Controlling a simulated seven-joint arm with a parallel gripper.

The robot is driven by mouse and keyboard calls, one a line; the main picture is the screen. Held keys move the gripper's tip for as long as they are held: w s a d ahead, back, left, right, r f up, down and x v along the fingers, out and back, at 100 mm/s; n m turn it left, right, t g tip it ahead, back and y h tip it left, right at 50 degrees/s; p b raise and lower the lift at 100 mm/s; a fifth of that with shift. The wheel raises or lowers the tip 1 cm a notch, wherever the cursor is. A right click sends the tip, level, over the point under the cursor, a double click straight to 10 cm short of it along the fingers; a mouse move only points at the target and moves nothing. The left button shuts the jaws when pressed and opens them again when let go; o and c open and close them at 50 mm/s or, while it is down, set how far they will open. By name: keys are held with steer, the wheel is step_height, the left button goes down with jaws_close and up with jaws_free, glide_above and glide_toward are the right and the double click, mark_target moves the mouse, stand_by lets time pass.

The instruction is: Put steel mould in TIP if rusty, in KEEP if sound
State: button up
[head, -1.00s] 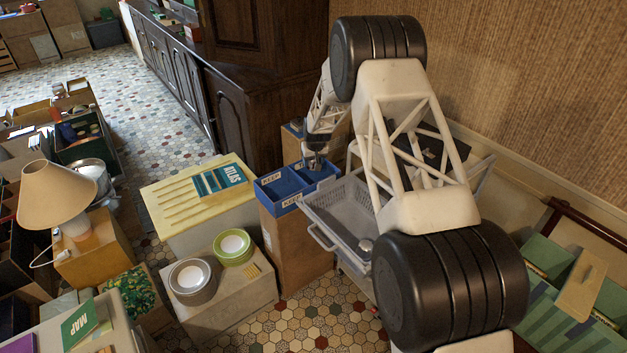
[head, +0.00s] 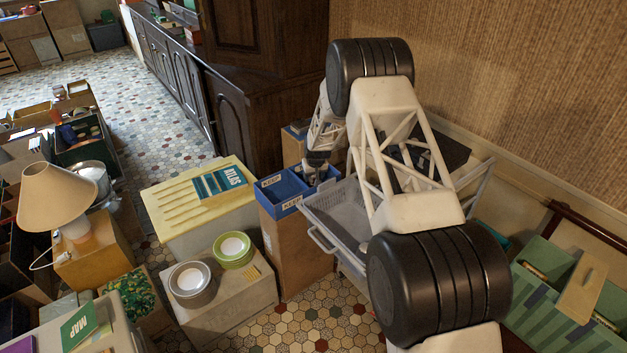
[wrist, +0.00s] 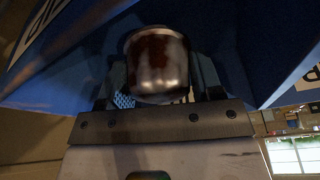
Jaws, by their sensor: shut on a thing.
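The steel mould (wrist: 157,65) is a small rounded metal cup in the wrist view, with a dark reddish-brown patch like rust on its shiny side. My gripper (wrist: 155,90) is shut on it; the mould hides part of the fingers. In the head view my gripper (head: 317,160) is down at the right compartment of a blue bin (head: 284,207) labelled KEEP, and the mould cannot be made out there. Blue walls (wrist: 255,50) rise on both sides of the mould in the wrist view. I can read no TIP label.
A grey basket (head: 322,234) stands right of the blue bin, partly behind my arm. Left are a cream cabinet with an atlas (head: 220,181), and a box with stacked bowls (head: 191,283) and a green bowl (head: 233,250). A dark wood cabinet (head: 260,110) stands behind.

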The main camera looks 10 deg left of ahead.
steer(key=shift+f, duration=1.1)
steer(key=shift+f, duration=0.1)
steer(key=o, duration=0.9)
steer(key=shift+v, duration=6.15)
